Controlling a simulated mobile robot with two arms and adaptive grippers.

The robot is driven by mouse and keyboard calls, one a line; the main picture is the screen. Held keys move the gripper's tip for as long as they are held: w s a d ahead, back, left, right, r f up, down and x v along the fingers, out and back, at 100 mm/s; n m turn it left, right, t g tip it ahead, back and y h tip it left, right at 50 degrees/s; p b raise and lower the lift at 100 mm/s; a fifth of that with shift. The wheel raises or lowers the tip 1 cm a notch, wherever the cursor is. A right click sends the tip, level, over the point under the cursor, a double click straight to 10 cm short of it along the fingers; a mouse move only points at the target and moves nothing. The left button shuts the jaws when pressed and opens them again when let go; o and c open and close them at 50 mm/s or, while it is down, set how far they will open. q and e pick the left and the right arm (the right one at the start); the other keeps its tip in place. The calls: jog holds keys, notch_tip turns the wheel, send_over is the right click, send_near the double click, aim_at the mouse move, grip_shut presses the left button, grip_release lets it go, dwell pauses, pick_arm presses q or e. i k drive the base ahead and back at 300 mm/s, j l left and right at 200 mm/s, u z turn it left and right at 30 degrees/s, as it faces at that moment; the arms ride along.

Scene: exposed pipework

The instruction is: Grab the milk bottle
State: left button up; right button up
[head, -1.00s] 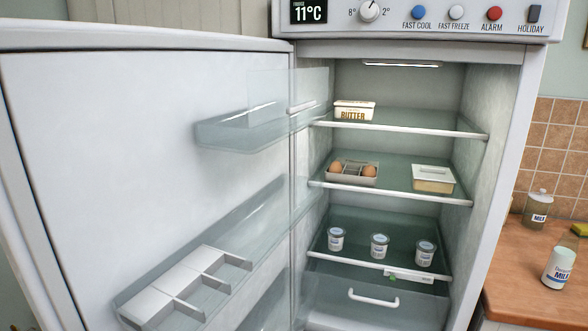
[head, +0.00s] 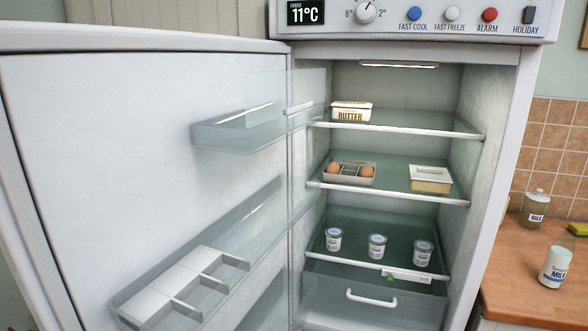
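One is a white milk bottle (head: 555,266) with a blue label band, near the counter's front edge. Neither gripper shows in the head view.
The fridge door (head: 130,150) stands open at the left. Inside are a butter box (head: 351,112), an egg tray (head: 349,173), a lidded tub (head: 430,179) and yogurt pots (head: 377,246). A yellow-green sponge (head: 578,229) lies on the wooden counter (head: 510,285).

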aim_at(555, 266)
jog(key=i+j+z, duration=0.15)
jog(key=j+z, duration=0.2)
jog(key=j, duration=0.4)
jog(key=j+z, duration=0.4)
jog(key=j, duration=0.4)
jog(key=j+z, duration=0.35)
jog(key=j, duration=0.45)
jog(key=k+l, duration=0.1)
jog(key=l, duration=0.25)
jog(key=k+l, duration=0.1)
jog(key=l, duration=0.2)
jog(key=k+l, duration=0.1)
jog(key=l, duration=0.25)
jog(key=i+l+u, duration=0.1)
jog(key=l, duration=0.4)
jog(key=i+l, duration=0.15)
jog(key=l, duration=0.35)
jog(key=i+l+u, duration=0.15)
jog(key=l, duration=0.85)
jog(key=i+u, duration=0.05)
